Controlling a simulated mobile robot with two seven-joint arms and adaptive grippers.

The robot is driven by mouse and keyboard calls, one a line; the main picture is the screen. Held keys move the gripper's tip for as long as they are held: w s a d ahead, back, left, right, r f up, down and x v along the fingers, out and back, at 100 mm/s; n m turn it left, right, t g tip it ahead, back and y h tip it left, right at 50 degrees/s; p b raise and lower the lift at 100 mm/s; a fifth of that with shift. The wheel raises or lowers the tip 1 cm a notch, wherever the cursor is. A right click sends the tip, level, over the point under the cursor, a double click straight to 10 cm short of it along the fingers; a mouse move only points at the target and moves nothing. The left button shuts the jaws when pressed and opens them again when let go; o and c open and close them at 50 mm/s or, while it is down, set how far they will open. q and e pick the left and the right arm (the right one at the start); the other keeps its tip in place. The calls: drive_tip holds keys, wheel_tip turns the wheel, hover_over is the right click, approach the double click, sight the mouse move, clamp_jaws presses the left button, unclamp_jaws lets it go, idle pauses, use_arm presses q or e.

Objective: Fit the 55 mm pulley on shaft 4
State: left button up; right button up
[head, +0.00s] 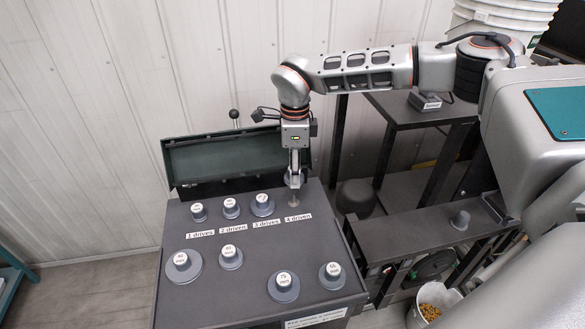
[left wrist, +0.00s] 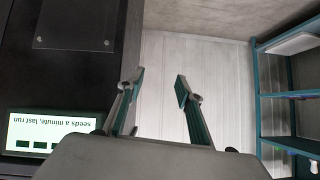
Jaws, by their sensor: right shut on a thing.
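In the head view my right gripper (head: 294,182) points down above shaft 4 (head: 294,204), at the "4 driven" label. It is shut on a small grey part that its fingers mostly hide; I cannot read a size on it. A grey pulley (head: 331,277), whose small label seems to read 55 mm, stands at the front right of the dark housing top. In the left wrist view my left gripper (left wrist: 162,88) is open and empty, away from the pulleys.
Three more, including one labelled 75 (head: 283,288), stand in front. A raised green lid (head: 220,160) is behind.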

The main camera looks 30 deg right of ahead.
drive_tip(key=shift+f, duration=1.1)
drive_tip(key=shift+f+b, duration=0.3)
drive_tip(key=shift+f, duration=0.25)
drive_tip(key=shift+f+b, duration=0.4)
drive_tip(key=shift+f, duration=0.45)
use_arm(q)
drive_tip(key=shift+w+d+r+t+h, duration=0.3)
drive_tip(key=shift+w+d+r, duration=0.15)
drive_tip(key=shift+w+d, duration=0.2)
drive_tip(key=shift+s+a+f, duration=0.1)
drive_tip(key=shift+f, duration=0.05)
drive_tip(key=shift+s+a, duration=0.1)
drive_tip(key=shift+r+p, duration=0.3)
drive_tip(key=shift+p, duration=0.15)
